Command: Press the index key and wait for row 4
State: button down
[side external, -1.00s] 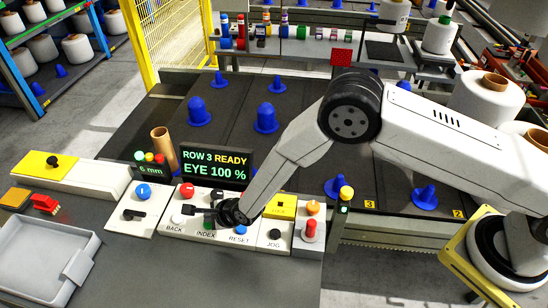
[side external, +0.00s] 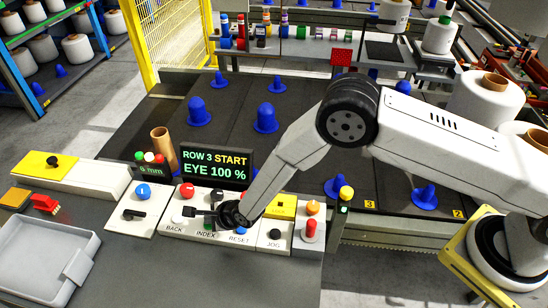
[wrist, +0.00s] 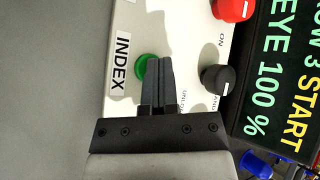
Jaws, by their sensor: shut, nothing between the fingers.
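The green index key (wrist: 140,67) sits on the white control panel beside the INDEX label (wrist: 120,62). It is partly hidden by my gripper (wrist: 159,62), whose fingers are shut together with nothing between them. The fingertips are over or against the key's edge; I cannot tell whether they press it. In the side external view my gripper (side external: 192,211) is low over the panel, above the INDEX lettering. The display (side external: 216,165) reads "ROW 3 START" and "EYE 100 %".
A black knob (wrist: 217,79) and a red button (wrist: 232,9) lie close to the fingers. The blue RESET button (side external: 239,230) is to the right. A grey tray (side external: 45,255) is at left. Blue cones (side external: 265,118) stand on the dark belt behind the display.

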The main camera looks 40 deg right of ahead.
jog(key=shift+r, duration=0.1)
dwell(0.5)
jog(key=shift+r, duration=0.75)
jog(key=shift+r, duration=2.55)
dwell(1.7)
